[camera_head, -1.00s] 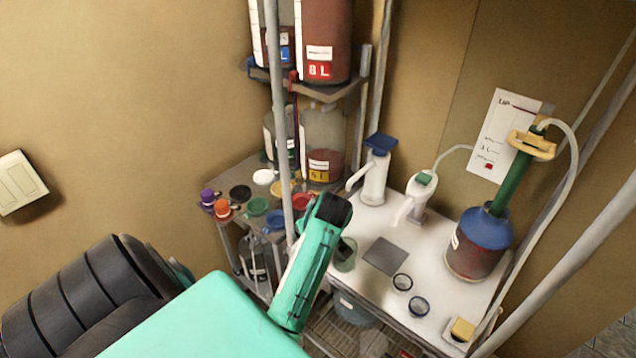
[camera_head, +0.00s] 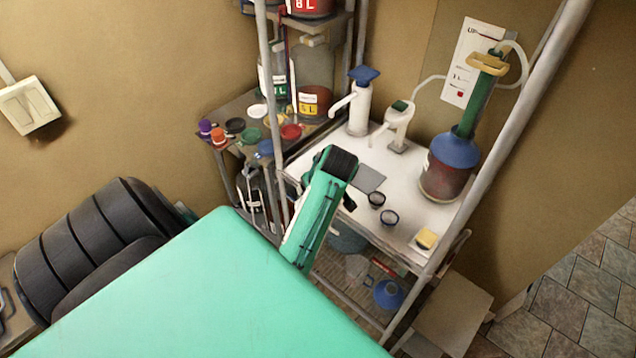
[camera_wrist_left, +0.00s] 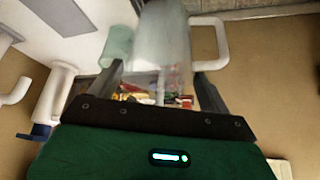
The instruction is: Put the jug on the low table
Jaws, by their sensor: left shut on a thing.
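In the left wrist view, my left gripper (camera_wrist_left: 158,74) is shut on a translucent grey jug (camera_wrist_left: 163,45), which stands out between the fingers. Its pale loop handle (camera_wrist_left: 223,43) shows on the right. In the head view my mint left arm covers the gripper and the jug, so I cannot tell how high the jug is held. A low table (camera_head: 453,314) with a plain beige top is at the lower right, beside the rack; its visible top is bare. My right gripper is not in view.
A slanting rack post (camera_head: 505,145) stands between the bench and the low table. A blue-capped bottle (camera_head: 388,293) is on the lower shelf. Tiled floor is open at right.

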